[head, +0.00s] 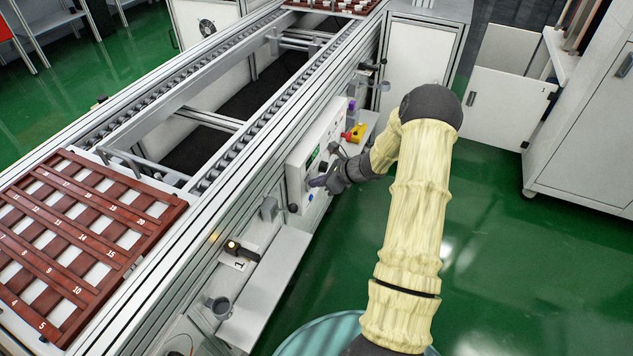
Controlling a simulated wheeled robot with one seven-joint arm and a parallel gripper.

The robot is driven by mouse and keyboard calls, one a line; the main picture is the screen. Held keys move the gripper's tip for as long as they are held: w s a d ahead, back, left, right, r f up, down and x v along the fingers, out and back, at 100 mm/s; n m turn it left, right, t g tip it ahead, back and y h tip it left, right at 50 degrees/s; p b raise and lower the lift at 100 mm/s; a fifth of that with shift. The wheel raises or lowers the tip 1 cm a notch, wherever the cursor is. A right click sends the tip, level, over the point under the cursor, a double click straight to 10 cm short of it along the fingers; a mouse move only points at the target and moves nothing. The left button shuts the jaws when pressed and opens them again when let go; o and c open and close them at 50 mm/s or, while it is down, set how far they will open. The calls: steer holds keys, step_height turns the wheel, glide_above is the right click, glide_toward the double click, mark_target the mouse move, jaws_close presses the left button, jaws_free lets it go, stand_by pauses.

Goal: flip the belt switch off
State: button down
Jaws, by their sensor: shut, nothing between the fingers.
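A white control box (300,168) is fixed to the side of the conveyor. Its front has a small green display (312,158), dark knobs and a blue button (311,197). I cannot tell which control is the belt switch; my gripper may hide it. My gripper (318,182) is shut and empty, with its tips at the lower front of the box, pointing left. I cannot tell whether the tips touch the panel. My arm in its cream sleeve comes in from the lower right.
The roller conveyor (245,137) runs diagonally, with a brown numbered tray (165,213) at its near end. A black-handled device (237,249) and a grey shelf (268,290) are below the box. A yellow-and-red item (354,133) stands beyond it. Green floor lies clear to the right.

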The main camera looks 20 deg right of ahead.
steer(key=shift+s+r+p, duration=0.15)
steer(key=shift+r+p, duration=0.45)
steer(key=shift+r, duration=0.15)
steer(key=shift+d, duration=0.1)
steer(key=p+v, duration=0.3)
steer(key=v, duration=1)
